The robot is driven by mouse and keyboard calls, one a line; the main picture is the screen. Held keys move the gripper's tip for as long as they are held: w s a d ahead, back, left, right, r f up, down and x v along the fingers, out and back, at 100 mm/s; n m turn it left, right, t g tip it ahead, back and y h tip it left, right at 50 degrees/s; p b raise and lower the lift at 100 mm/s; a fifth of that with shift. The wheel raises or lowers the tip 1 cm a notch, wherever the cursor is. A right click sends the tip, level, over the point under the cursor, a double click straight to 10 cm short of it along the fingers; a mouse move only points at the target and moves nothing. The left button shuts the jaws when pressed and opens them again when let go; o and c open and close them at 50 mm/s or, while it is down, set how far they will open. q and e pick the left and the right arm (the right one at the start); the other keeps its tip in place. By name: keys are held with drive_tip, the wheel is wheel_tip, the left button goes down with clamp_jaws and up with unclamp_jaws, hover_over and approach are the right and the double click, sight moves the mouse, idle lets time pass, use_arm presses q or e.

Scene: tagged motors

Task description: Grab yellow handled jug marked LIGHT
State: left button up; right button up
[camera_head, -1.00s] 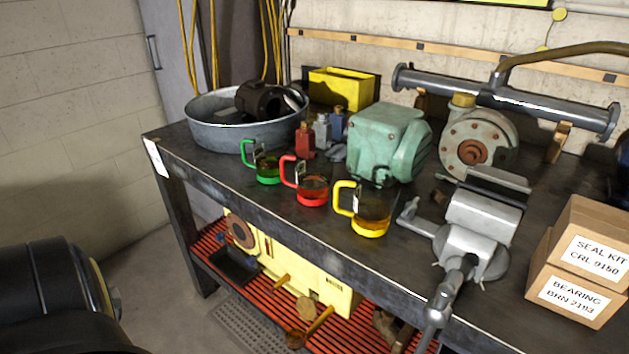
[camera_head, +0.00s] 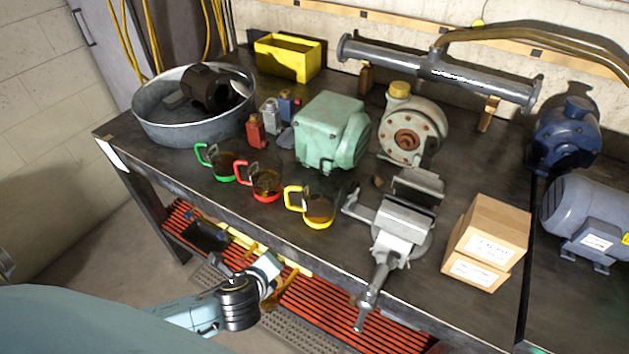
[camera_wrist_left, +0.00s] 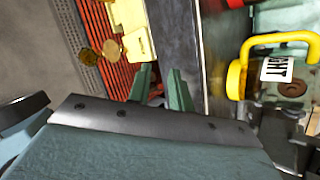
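The yellow-handled jug (camera_head: 318,212) stands upright near the bench's front edge, with amber liquid in it. In the left wrist view its yellow handle (camera_wrist_left: 272,40) and a white tag (camera_wrist_left: 277,70) ending in "GHT" show at the right. My left gripper (camera_head: 268,268) is in front of the bench, lower left of the jug and apart from it. In the left wrist view the left gripper's fingers (camera_wrist_left: 162,85) are spread with nothing between them. My right gripper is not in view.
A red-handled jug (camera_head: 266,186) and a green-handled jug (camera_head: 224,167) stand to the left. A vise (camera_head: 400,225) is close on the right, and a green gearbox (camera_head: 325,130) is behind. Boxes (camera_head: 488,240) sit farther right. A red slatted shelf (camera_head: 310,305) lies below.

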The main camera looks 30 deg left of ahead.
sight(287, 202)
use_arm(q)
wheel_tip(287, 202, up, 11)
drive_tip(key=w+m+t+h+p, duration=0.15)
drive_tip(key=m+t, duration=0.25)
drive_tip(key=m, duration=0.7)
drive_tip(key=shift+m+y, duration=0.25)
drive_tip(key=shift+m, duration=0.15)
drive_tip(key=x, duration=0.7)
drive_tip(key=shift+w+d, duration=0.15)
drive_tip(key=shift+w, duration=0.3)
drive_tip(key=shift+x, duration=0.85)
drive_tip(key=x, duration=0.4)
drive_tip(key=shift+w+d+r, duration=0.1)
drive_tip(key=shift+w+r, duration=0.1)
drive_tip(key=shift+w, duration=0.2)
clamp_jaws()
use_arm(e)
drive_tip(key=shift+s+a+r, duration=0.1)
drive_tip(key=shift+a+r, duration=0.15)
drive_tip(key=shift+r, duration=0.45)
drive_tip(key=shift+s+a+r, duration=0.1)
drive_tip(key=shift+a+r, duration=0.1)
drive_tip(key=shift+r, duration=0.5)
